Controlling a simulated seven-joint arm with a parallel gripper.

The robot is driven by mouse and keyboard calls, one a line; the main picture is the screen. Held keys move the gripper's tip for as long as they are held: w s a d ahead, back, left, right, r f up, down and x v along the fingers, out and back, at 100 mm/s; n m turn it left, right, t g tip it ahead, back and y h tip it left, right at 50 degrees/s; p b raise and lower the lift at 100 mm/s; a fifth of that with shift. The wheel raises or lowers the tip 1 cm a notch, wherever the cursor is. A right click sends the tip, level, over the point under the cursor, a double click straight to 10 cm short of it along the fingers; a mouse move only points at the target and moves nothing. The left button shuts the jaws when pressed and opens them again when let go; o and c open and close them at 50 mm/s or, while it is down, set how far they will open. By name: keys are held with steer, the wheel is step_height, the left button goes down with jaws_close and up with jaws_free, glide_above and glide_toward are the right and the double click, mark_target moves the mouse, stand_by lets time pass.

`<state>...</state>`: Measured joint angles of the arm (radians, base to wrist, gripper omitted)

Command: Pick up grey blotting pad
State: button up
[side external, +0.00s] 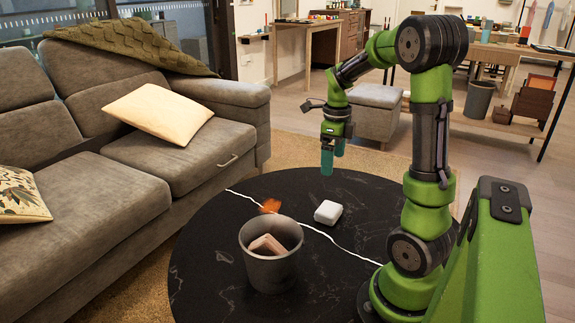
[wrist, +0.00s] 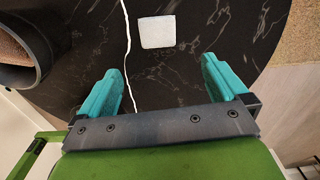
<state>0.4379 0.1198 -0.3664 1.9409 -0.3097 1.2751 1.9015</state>
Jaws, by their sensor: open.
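A small pale, whitish-grey block with rounded corners (side external: 328,212) lies flat on the round black table; it also shows in the wrist view (wrist: 158,31), beyond my fingers. It is the nearest match for the grey blotting pad; I cannot tell for sure that it is the pad. My gripper (side external: 333,162) hangs above the table, pointing down, well clear of the block. In the wrist view its teal fingers (wrist: 162,75) are spread wide with only tabletop between them. Nothing is held.
A grey bin (side external: 270,268) with a pinkish-brown block (side external: 267,246) inside stands on the table (side external: 215,240); the bin also shows in the wrist view (wrist: 15,77). An orange item (side external: 271,205) lies behind it. A grey sofa (side external: 110,205) stands at left.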

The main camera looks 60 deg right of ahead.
mark_target(329, 208)
steer(key=shift+m, duration=0.6)
steer(key=f, duration=1.7)
steer(key=shift+a, duration=0.2)
steer(key=c, duration=0.9)
steer(key=shift+o, duration=0.2)
step_height(329, 208, up, 10)
steer(key=shift+r, duration=0.1)
steer(key=o, duration=0.5)
steer(key=c, duration=0.4)
steer(key=shift+a, duration=0.1)
steer(key=w+a+f, duration=0.1)
steer(key=w, duration=0.4)
steer(key=w+a+f, duration=0.1)
steer(key=w, duration=0.5)
steer(key=w+a+f, duration=0.1)
steer(key=w, duration=0.4)
steer(key=shift+w+f, duration=0.2)
steer(key=shift+w, duration=0.15)
steer(key=shift+f, duration=2.9)
